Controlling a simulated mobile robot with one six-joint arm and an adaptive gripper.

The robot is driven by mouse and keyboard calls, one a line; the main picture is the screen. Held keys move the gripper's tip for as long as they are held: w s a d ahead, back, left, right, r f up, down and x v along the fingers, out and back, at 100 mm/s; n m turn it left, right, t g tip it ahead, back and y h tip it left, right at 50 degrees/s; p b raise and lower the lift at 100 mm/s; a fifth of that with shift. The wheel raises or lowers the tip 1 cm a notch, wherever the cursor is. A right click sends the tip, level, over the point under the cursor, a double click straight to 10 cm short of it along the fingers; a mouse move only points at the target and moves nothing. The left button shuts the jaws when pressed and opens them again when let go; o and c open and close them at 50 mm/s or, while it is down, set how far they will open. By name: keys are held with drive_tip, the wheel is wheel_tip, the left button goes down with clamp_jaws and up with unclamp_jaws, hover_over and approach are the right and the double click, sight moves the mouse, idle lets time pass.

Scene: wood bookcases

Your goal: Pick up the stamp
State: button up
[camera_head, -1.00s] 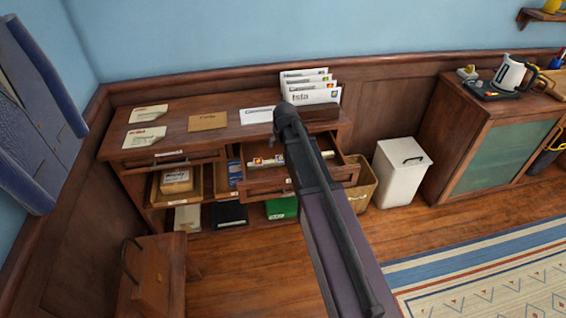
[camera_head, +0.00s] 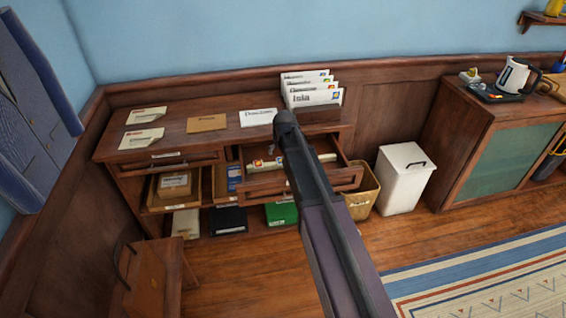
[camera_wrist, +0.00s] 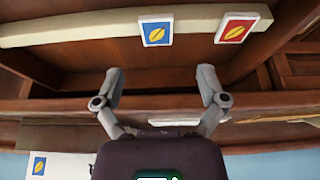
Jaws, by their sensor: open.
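Two stamps show in the wrist view: a blue stamp with a yellow leaf (camera_wrist: 156,31) and a red stamp with a yellow leaf (camera_wrist: 236,28). Both are on a long cream strip (camera_wrist: 80,29) inside an open drawer. In the head view the strip lies in the pulled-out drawer (camera_head: 330,184), with small stamps (camera_head: 258,163) near its left end. My gripper (camera_wrist: 159,72) is open and empty, its fingertips apart from the stamps and the blue one roughly between them in the picture. In the head view my arm hides the gripper and part of the strip.
Envelopes (camera_head: 206,123) lie on the desk top, beside a rack of upright envelopes (camera_head: 315,98). Below stand a waste basket (camera_head: 361,192) and a white bin (camera_head: 404,181) on the right. A wooden chair (camera_head: 150,275) is at front left.

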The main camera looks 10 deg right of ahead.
sight(281, 159)
drive_tip(key=shift+f, duration=0.15)
drive_tip(key=shift+b+x, duration=2.45)
drive_tip(key=shift+x, duration=0.05)
drive_tip(key=shift+d, duration=0.15)
drive_tip(key=c, duration=0.8)
drive_tip(key=shift+c, duration=0.2)
